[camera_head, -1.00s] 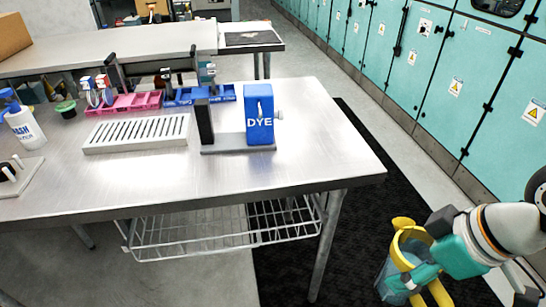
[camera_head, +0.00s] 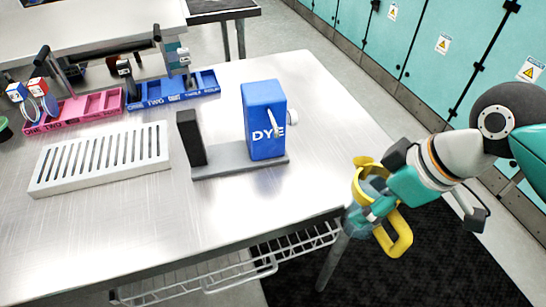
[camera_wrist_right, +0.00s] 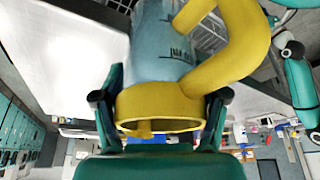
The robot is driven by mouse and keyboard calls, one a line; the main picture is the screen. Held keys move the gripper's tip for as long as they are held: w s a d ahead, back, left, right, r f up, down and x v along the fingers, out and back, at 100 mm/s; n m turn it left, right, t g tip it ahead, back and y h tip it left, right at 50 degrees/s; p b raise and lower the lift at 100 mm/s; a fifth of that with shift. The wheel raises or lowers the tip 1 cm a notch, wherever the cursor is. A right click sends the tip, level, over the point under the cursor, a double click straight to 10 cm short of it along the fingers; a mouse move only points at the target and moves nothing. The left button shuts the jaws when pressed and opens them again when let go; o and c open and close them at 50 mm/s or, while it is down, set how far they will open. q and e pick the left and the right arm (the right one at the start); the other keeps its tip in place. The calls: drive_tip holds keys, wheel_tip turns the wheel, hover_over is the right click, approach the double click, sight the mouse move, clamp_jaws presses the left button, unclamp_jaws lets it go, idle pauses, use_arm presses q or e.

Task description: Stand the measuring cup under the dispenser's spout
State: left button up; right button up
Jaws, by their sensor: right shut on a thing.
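The measuring cup (camera_head: 357,217) has a clear bluish body with a yellow rim and a yellow handle. My right gripper (camera_head: 378,203) is shut on it and holds it in the air by the table's right front corner. In the right wrist view the cup (camera_wrist_right: 160,45) sits between the fingers of the gripper (camera_wrist_right: 160,112), with its yellow rim toward the camera. The blue dispenser (camera_head: 264,118) marked DYE stands on a grey base on the table, left of the cup. I cannot make out its spout clearly. My left gripper is not in view.
A black block (camera_head: 191,138) stands on the left of the dispenser's grey base. A slotted white tray (camera_head: 102,184) lies further left. Pink (camera_head: 72,124) and blue (camera_head: 150,103) compartment trays stand behind. The steel table (camera_head: 215,225) is bare in front of the dispenser.

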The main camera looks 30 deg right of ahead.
drive_tip(key=w+a+p, duration=0.1)
drive_tip(key=w+a, duration=0.1)
drive_tip(key=w, duration=0.3)
drive_tip(key=w+a+p, duration=0.1)
drive_tip(key=w+a, duration=0.1)
drive_tip(key=w, duration=0.3)
drive_tip(key=w+a+p, duration=0.1)
drive_tip(key=w+a, duration=0.1)
drive_tip(key=w, duration=0.4)
drive_tip(key=shift+p, duration=0.35)
drive_tip(key=shift+w+f, duration=0.15)
drive_tip(key=shift+f, duration=0.15)
drive_tip(key=shift+f, duration=0.1)
drive_tip(key=o, duration=1.8)
drive_tip(key=shift+c, duration=0.2)
